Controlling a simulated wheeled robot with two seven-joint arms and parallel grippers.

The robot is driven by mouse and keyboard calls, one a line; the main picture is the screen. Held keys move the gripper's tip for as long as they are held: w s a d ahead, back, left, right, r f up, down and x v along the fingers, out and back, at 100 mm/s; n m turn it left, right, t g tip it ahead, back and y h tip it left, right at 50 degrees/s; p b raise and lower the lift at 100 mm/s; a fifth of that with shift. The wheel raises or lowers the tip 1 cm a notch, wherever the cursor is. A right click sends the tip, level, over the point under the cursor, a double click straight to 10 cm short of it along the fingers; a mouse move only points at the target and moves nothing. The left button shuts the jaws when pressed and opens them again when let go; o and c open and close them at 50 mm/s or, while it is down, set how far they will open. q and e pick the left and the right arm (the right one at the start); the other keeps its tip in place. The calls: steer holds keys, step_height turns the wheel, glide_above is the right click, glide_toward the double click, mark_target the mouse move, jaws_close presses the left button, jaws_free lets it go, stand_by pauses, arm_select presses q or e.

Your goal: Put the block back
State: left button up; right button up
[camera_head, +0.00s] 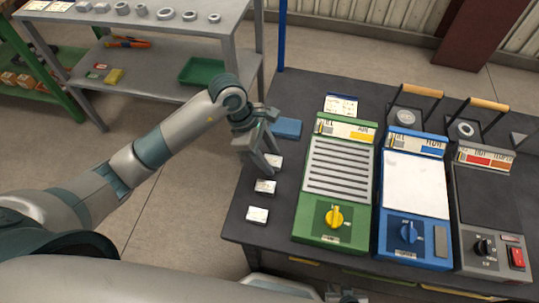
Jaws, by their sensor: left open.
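Three small silver-grey blocks lie in a row along the left edge of the dark table: a far block (275,162), a middle block (265,187) and a near block (257,215). My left gripper (264,160) reaches in from the left, open, with its fingers pointing down at the far block. A finger partly covers that block; whether they touch cannot be told. A small part of what seems to be my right gripper (343,295) shows at the bottom edge, its jaws unclear.
A flat blue piece (287,128) lies beyond the gripper. Green (308,215), blue (389,235) and dark grey (470,240) machines with knobs fill the table's right. Handled weights (408,117) stand behind. A grey shelf (150,75) is at the back left.

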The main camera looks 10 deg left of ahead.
arm_select(q)
steer(key=shift+r, duration=0.2)
arm_select(e)
steer(key=shift+s+r, duration=0.1)
steer(key=shift+r, duration=0.05)
arm_select(q)
steer(key=shift+a+r, duration=0.15)
steer(key=shift+r, duration=0.1)
steer(key=b+v, duration=0.1)
steer(key=v, duration=1)
steer(key=shift+r+b, duration=0.15)
steer(key=shift+b, duration=0.25)
arm_select(e)
steer(key=shift+s+d+f+g, duration=0.45)
steer(key=shift+d+f+g, duration=0.2)
steer(key=shift+d, duration=0.15)
arm_select(q)
steer(key=shift+s+a, duration=0.1)
arm_select(e)
steer(key=shift+s, duration=0.15)
